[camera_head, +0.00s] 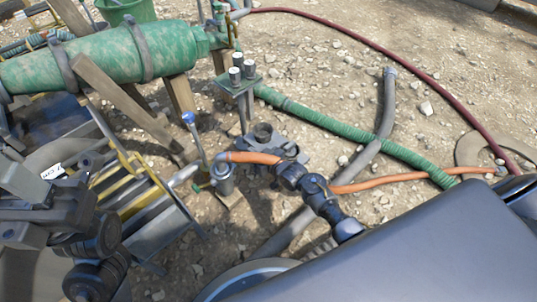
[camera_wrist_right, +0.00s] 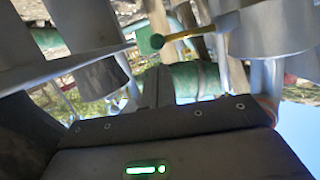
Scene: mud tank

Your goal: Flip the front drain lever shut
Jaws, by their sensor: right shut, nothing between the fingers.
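The drain valve (camera_head: 224,182), a grey fitting on the pipe below the green tank (camera_head: 110,55), is left of my right gripper in the head view. A slim lever with a blue knob (camera_head: 188,118) stands upright-tilted beside it. I cannot tell which lever is the front drain lever. My right gripper (camera_head: 263,132) is shut and empty, with an apparent gap to the knob. Dark parts at lower left may be my left arm; its jaws are unclear.
An orange hose (camera_head: 390,180), a green ribbed hose (camera_head: 335,122) and a grey hose (camera_head: 388,100) cross the stony ground. A post with grey caps (camera_head: 238,75) stands behind my right gripper. Wooden props and metal frames crowd the left; the ground at upper right is open.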

